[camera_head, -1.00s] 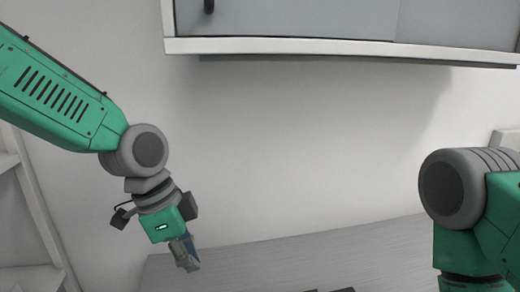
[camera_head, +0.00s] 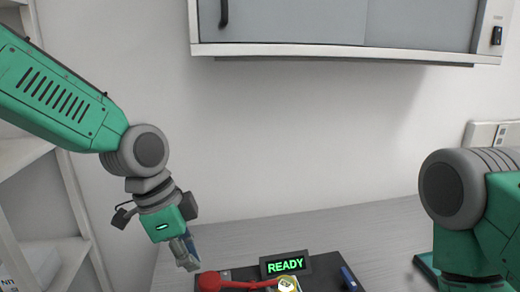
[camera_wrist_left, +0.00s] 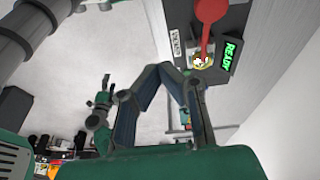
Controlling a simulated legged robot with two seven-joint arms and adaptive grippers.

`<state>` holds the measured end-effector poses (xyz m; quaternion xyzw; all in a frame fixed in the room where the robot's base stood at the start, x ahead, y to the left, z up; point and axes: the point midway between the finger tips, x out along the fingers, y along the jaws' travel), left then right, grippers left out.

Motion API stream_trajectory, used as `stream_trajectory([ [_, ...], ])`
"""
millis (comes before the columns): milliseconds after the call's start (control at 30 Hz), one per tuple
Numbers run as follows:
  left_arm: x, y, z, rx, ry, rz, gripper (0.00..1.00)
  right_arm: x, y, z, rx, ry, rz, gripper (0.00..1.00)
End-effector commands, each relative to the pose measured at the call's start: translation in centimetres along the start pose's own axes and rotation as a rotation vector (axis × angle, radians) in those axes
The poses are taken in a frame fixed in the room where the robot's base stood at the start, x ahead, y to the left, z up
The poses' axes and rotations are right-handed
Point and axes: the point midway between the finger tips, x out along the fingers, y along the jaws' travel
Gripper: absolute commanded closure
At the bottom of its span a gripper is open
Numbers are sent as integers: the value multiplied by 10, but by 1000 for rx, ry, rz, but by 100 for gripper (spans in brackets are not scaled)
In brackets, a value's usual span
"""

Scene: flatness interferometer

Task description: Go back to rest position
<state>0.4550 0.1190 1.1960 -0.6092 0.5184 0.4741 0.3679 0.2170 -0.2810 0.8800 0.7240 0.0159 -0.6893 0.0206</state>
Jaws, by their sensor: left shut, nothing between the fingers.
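My left gripper (camera_head: 188,262) hangs below the green and grey wrist of my left arm, left of the device on the table. Its fingers close together in the left wrist view (camera_wrist_left: 165,72), with nothing between them. My right arm (camera_head: 462,200) shows at the right edge of the head view, but its gripper lies below the frame. A small green and grey part (camera_wrist_left: 98,115) in the left wrist view looks like my right gripper; its jaws are too small to read.
A dark device with a green READY display (camera_head: 286,265) and a red lever (camera_head: 210,281) is on the grey table (camera_head: 330,228). A wall cabinet (camera_head: 330,25) hangs above. White shelves (camera_head: 25,155) stand at the left. The wall between is clear.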

Motion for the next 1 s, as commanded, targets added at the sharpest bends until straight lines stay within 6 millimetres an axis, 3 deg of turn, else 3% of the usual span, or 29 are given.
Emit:
stream_trajectory([
  [367, 76, 12, 40, -249, 9, 24, 100, 0, 0, 0, 0, 1, 0, 46],
  [567, 133, 35, 80, -467, 0, 29, 100, 0, 0, 0, 0, 1, 0, 46],
  [667, 168, 53, 110, -619, -18, 25, 100, 0, 0, 0, 0, 0, 0, 46],
  [800, 218, 97, 170, -887, -68, -6, 100, 0, 0, 0, 0, 0, 0, 46],
  [1000, 251, 159, 244, -1186, -142, -101, 100, 0, 0, 0, 0, 1, 0, 46],
])
